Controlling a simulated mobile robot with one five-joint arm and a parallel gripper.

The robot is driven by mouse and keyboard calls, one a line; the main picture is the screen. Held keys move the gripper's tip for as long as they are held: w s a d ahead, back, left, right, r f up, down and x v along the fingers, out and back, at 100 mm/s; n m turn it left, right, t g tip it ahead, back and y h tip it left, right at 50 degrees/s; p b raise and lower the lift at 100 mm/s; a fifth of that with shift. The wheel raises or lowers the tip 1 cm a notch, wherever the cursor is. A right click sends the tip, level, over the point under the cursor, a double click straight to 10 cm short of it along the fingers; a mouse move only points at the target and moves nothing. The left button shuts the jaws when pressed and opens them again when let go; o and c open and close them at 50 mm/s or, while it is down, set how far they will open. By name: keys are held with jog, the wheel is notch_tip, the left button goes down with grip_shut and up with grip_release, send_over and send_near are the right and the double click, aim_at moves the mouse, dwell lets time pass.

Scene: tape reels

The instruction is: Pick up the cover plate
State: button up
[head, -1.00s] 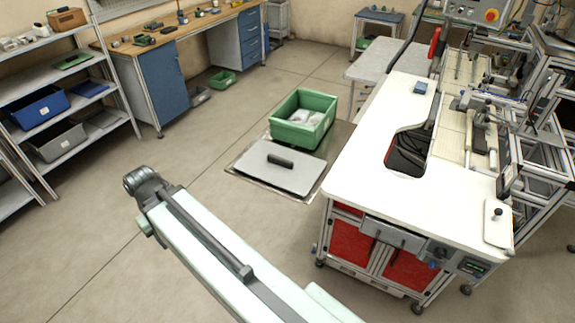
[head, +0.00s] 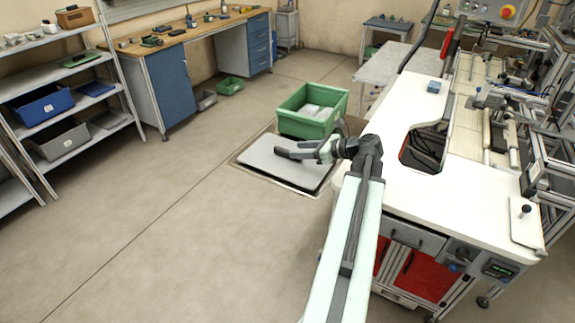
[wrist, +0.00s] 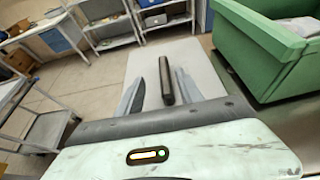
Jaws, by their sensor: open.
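The cover plate (head: 302,173) is a flat light-grey plate lying near the floor in front of the green bin. It also shows in the wrist view (wrist: 203,75), with its dark bar handle (wrist: 166,80). My gripper (head: 281,151) reaches over the plate from the right and hides the handle in the head view. In the wrist view my gripper (wrist: 160,78) is open, with one finger on each side of the handle. I cannot tell how far the fingertips are above the plate.
A green bin (head: 304,126) with pale contents stands just behind the plate; it is close at the right in the wrist view (wrist: 265,50). The white-topped workstation (head: 450,200) stands to the right. A shelf rack (head: 75,112) and workbench (head: 160,85) stand at the left and back. The floor at left is clear.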

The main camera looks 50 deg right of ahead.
aim_at(287, 150)
jog(key=shift+s+d+f, duration=0.15)
jog(key=shift+s+d, duration=0.5)
jog(key=shift+s, duration=0.05)
jog(key=b+x, duration=0.3)
jog(key=x, duration=0.5)
grip_shut()
dwell(0.9)
